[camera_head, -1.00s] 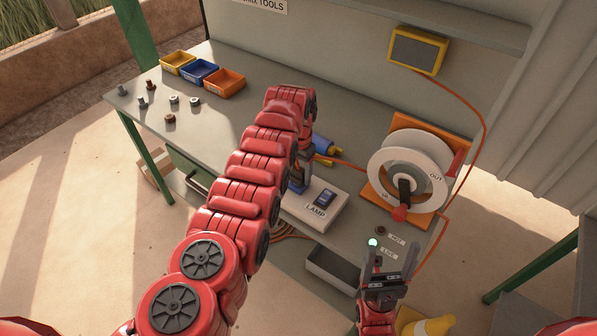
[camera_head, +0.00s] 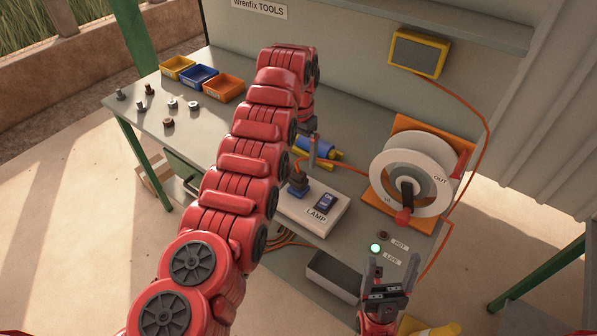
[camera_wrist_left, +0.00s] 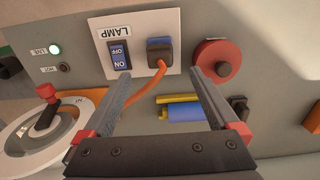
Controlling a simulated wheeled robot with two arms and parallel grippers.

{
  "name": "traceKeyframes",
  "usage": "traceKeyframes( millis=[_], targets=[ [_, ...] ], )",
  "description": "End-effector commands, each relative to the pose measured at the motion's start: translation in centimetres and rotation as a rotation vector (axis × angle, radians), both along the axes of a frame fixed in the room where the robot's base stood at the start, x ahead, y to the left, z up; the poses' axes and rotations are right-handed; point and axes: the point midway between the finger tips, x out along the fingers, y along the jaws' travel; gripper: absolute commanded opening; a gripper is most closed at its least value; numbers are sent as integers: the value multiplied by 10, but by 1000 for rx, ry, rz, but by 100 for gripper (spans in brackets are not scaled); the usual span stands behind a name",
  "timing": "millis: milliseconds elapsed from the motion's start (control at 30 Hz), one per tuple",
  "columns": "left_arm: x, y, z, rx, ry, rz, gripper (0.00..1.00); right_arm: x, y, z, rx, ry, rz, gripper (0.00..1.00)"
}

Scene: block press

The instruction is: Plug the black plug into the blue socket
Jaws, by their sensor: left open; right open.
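The black plug (camera_wrist_left: 159,52) sits in the blue socket (camera_wrist_left: 151,40) on the white LAMP box (camera_wrist_left: 104,22) in the left wrist view, with its orange cable coming out. How deep it sits I cannot tell. In the head view, the plug (camera_head: 298,180) stands upright on the blue socket (camera_head: 299,192). My left gripper (camera_head: 306,156) is open and empty, just above and behind the plug, apart from it. In the left wrist view, its two fingers (camera_wrist_left: 160,74) are spread with the cable showing between them. My right gripper (camera_head: 393,262) is open and empty at the bench's front edge.
A cable reel (camera_head: 407,180) stands at the right. Beside the socket is a rocker switch (camera_head: 326,203). A green light (camera_head: 375,248) glows near the front. A blue cylinder (camera_head: 316,147) lies behind the LAMP box; a red round object (camera_wrist_left: 215,55) is beside it.

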Motion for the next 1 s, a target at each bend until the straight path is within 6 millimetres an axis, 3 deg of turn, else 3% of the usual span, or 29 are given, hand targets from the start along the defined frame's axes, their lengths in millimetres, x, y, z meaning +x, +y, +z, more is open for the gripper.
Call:
traceKeyframes(
  millis=[200,300,500,1000],
  targets=[
    [0,0,28,1,1,0,94,0,0,0,0,0,0,76],
    [0,1,56,1,2,1,94,0,0,29,0,0,0,76],
    [0,0,79,1,1,0,94,0,0,53,0,0,0,76],
    [0,0,84,0,0,0,94,0,0,58,0,0,0,76]
  ],
)
